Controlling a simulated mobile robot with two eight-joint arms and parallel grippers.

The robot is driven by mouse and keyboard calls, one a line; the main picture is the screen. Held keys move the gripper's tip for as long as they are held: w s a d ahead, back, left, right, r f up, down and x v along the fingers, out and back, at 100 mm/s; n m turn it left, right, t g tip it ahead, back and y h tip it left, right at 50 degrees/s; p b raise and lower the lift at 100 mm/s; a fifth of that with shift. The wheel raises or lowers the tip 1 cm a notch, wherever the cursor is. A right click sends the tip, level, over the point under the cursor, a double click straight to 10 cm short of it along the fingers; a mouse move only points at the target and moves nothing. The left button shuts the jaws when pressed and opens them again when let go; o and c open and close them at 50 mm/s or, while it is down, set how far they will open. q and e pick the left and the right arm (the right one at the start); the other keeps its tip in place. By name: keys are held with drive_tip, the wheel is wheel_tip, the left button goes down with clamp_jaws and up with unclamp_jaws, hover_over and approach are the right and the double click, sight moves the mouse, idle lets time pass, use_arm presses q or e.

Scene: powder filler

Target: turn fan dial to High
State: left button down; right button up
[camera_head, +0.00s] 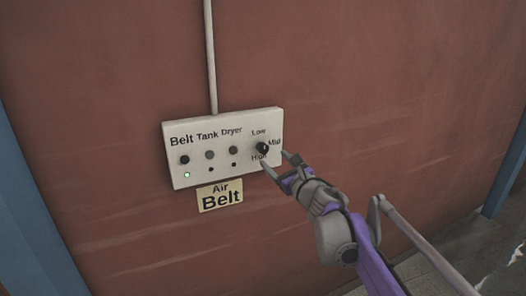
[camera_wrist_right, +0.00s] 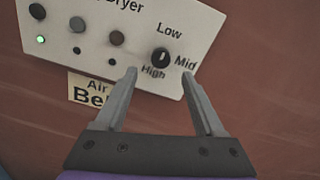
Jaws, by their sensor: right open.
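The fan dial (camera_head: 262,148) is a small black knob at the right end of a white control panel (camera_head: 218,119), with Low, Mid and High printed around it. The dial also shows in the right wrist view (camera_wrist_right: 160,57), with a small pale mark on its face; I cannot tell for sure which setting it points to. My right gripper (camera_head: 276,161) is open and empty, at the panel's lower right. In the wrist view its fingertips (camera_wrist_right: 158,71) lie on either side of and just below the dial, apart from it. My left gripper is not in view.
Belt, Tank and Dryer buttons sit left of the dial; a green light (camera_head: 187,175) glows under Belt. A yellow "Air Belt" label (camera_head: 220,196) is below the panel. A conduit (camera_head: 210,60) runs up the red-brown wall.

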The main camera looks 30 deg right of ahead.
sight(264, 150)
drive_tip(key=w, duration=0.7)
drive_tip(key=shift+w+d+p, duration=0.35)
drive_tip(key=shift+c, duration=0.3)
clamp_jaws()
